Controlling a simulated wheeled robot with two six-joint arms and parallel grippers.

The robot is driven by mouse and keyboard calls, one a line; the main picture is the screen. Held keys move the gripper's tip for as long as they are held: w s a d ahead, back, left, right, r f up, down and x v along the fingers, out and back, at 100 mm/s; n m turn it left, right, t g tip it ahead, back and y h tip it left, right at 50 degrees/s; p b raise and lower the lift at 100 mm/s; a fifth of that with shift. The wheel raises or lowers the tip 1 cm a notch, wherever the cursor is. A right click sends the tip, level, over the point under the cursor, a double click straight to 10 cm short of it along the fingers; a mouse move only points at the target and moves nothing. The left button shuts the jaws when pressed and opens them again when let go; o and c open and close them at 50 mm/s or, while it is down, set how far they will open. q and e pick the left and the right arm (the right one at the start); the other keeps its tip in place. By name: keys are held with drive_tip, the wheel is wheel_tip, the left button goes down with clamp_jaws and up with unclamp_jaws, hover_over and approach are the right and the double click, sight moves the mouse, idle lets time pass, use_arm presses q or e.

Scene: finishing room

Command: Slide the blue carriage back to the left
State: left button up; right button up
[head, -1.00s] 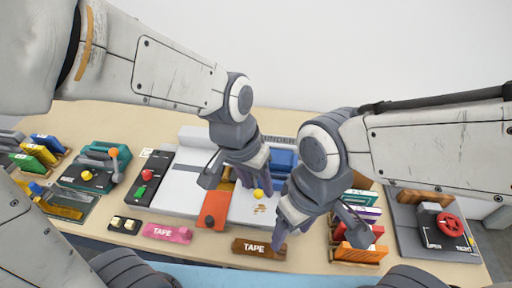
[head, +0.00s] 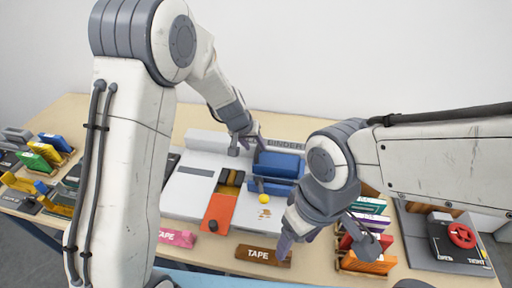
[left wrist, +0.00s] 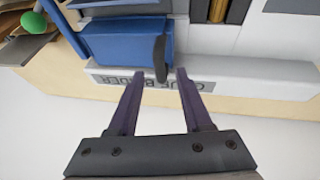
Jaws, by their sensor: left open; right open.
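The blue carriage (head: 279,166) sits on the right part of the grey-white binder machine (head: 188,205) in the head view. It also shows upper left in the left wrist view (left wrist: 120,42), with a dark upright handle (left wrist: 160,57) at its edge. My left gripper (head: 246,148) is at the back left of the carriage, open. In the left wrist view its two fingers (left wrist: 159,76) straddle the handle's end, with gaps on both sides. My right gripper (head: 325,238) is open and empty over the front right of the machine; its finger tips are partly hidden.
A yellow knob (head: 264,199) and an orange plate (head: 218,210) are on the machine's front. A brown tape block (head: 262,256) and a pink one (head: 178,238) lie in front. Coloured slabs in a rack (head: 370,240) and a red-wheeled device (head: 461,236) stand at right.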

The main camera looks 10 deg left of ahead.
use_arm(q)
drive_tip(key=shift+x, duration=1.05)
drive_tip(key=shift+c, duration=0.3)
clamp_jaws()
idle(0.4)
